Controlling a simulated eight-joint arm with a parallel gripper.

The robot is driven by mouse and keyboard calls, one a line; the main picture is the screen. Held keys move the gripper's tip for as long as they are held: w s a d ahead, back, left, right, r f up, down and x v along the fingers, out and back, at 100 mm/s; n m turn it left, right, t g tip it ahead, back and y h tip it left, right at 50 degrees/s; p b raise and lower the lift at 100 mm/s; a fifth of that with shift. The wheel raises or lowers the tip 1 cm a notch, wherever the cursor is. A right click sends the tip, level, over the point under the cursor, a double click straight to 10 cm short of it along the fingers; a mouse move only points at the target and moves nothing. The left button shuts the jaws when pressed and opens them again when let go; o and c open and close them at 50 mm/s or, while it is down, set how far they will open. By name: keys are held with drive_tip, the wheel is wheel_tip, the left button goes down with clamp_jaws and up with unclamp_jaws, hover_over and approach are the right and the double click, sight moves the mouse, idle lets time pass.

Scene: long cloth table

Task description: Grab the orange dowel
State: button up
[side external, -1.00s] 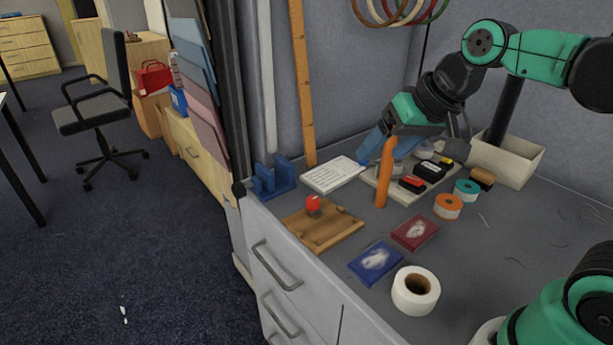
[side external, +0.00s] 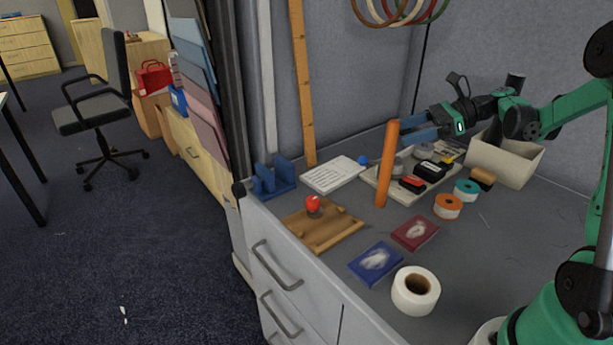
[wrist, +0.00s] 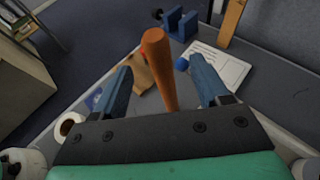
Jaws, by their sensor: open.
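The orange dowel (side external: 387,163) stands upright on the table, at the front left edge of a light tray. In the wrist view the dowel (wrist: 159,68) rises between the two blue fingers of my gripper (wrist: 162,88), with a gap on either side. In the side view my gripper (side external: 405,143) is level, its blue fingers reaching left to the dowel's upper part. The gripper is open and holds nothing. The side view does not clearly show how far the fingers reach past the dowel.
The tray (side external: 397,192) holds dark and red stamp-like items. A wooden board (side external: 335,235) with a red knob, a white card (side external: 333,174) and a blue holder (side external: 273,178) lie left. Tape rolls, small boxes and a beige bin (side external: 505,160) stand right and in front.

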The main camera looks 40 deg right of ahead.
sight(387, 167)
drive_tip(key=shift+f+x, duration=0.1)
drive_tip(key=shift+x, duration=1.35)
drive_tip(key=shift+f+x, duration=0.15)
drive_tip(key=shift+x, duration=1.3)
clamp_jaws()
